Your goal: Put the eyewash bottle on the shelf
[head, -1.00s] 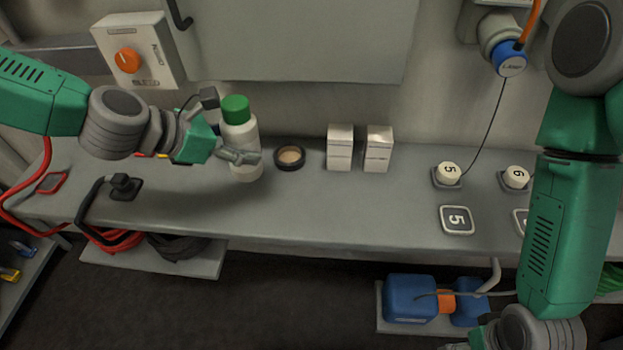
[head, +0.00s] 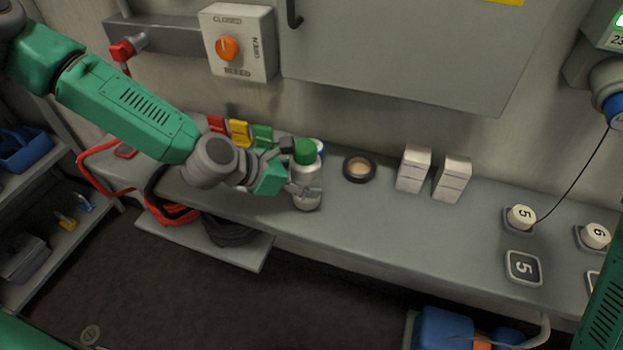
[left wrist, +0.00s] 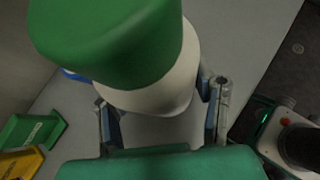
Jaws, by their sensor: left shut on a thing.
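The eyewash bottle (head: 307,186), white with a green cap, is upright at the bench's left part. My left gripper (head: 294,188) is shut around its body from the left. In the left wrist view the bottle's green cap (left wrist: 110,40) fills the upper left, with a finger of my left gripper (left wrist: 160,112) on either side of the white body. I cannot tell whether the bottle's base touches the bench. A shelf unit (head: 62,180) stands at the far left, with blue bins and small tools on its levels. My right gripper is out of view.
The grey bench (head: 400,240) carries a tape roll (head: 359,169), two white boxes (head: 413,170) and numbered knobs. Red, yellow and green clips (head: 240,133) and a blue-topped item stand behind my left gripper. A low ledge (head: 250,250) holds coiled cables. Dark floor lies clear between shelf unit and bench.

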